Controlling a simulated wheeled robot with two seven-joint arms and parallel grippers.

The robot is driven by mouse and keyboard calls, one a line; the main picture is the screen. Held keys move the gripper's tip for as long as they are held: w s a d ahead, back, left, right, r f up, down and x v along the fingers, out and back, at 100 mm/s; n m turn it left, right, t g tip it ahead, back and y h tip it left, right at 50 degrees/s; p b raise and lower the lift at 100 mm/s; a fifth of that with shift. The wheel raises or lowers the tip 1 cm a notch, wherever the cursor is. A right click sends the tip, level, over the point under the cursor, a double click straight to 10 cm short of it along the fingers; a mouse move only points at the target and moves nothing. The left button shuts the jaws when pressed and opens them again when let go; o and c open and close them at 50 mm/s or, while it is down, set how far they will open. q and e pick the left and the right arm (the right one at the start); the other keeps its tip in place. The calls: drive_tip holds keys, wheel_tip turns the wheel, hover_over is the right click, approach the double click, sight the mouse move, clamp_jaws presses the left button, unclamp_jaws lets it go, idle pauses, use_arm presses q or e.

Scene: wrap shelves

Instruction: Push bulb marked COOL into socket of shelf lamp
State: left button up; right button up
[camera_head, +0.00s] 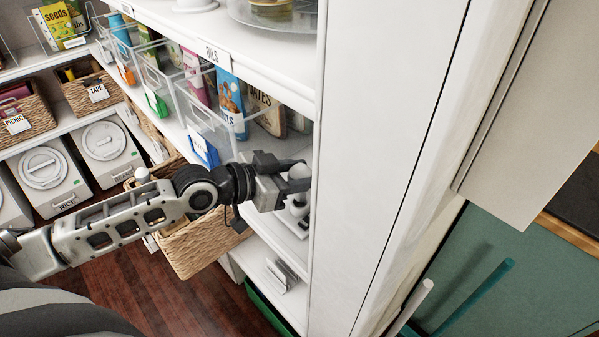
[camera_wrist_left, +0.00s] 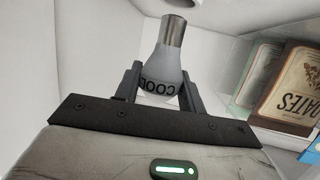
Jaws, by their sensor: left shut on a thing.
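The bulb marked COOL (camera_wrist_left: 161,70) is a frosted grey-white bulb with a metal base. It sits between the two fingers of my left gripper (camera_head: 298,179), which is shut on it. In the left wrist view the metal base points away from the gripper and the letters face the camera, upside down. In the head view my left gripper reaches into the shelf beside the white side panel, and the bulb shows only as a pale rounded shape (camera_head: 300,170). Just below the fingers is a pale, partly hidden fitting, perhaps the shelf lamp (camera_head: 299,207); its socket cannot be made out. My right gripper is not in view.
A tall white panel (camera_head: 383,150) closes off the shelf right of the gripper. Clear bins with food packets (camera_head: 231,98) stand above and left. A wicker basket (camera_head: 195,250) sticks out below the arm.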

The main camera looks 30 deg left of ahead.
use_arm(q)
drive_tip(key=shift+f+b, duration=0.9)
drive_tip(key=shift+f, duration=0.3)
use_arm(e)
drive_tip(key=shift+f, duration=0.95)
use_arm(q)
drive_tip(key=shift+f+b, duration=0.45)
drive_tip(key=shift+f, duration=0.15)
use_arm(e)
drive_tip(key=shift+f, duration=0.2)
use_arm(q)
drive_tip(key=o, duration=1.1)
drive_tip(key=shift+c, duration=0.2)
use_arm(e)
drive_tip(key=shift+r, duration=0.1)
use_arm(q)
drive_tip(key=shift+s, duration=0.1)
drive_tip(key=p+v, duration=0.6)
drive_tip(key=v, duration=1)
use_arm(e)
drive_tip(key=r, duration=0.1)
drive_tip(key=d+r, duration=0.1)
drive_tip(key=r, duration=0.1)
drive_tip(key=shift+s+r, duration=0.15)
